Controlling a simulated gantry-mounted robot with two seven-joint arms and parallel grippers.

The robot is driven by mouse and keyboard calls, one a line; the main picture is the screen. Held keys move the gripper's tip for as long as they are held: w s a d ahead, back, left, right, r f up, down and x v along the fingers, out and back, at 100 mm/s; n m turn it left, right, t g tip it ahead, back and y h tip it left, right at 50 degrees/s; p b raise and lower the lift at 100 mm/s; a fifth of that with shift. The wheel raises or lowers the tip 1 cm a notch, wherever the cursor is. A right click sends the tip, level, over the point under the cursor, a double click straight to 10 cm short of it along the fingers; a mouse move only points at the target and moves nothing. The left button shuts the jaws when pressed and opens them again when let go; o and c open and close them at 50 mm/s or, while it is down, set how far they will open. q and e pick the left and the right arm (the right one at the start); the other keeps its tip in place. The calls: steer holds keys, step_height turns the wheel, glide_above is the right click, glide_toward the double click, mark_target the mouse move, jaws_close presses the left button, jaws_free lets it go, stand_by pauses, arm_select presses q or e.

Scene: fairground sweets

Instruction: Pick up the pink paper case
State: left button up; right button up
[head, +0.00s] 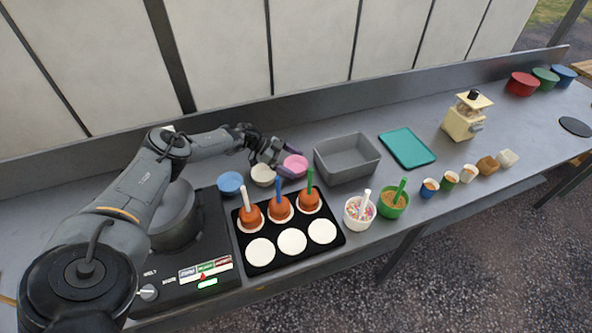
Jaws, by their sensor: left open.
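The pink paper case (297,164) stands on the grey counter behind the black tray, at the right end of a short row of paper cases. My left gripper (287,159) is at the left side of the pink case, with its fingers pointing right toward it and spread apart. One dark finger covers part of the case's left edge. I cannot tell whether the fingers touch the case. The case appears upright on the counter. My right gripper is not in view.
A cream case (262,175) and a blue case (230,184) stand to the left. The black tray (285,259) in front holds toffee apples and white discs. A grey bin (347,171) stands close on the right, with a teal tray (407,147) beyond.

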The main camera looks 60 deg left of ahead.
arm_select(q)
steer(key=shift+c, duration=0.3)
steer(key=c, duration=0.7)
steer(key=shift+r, duration=0.1)
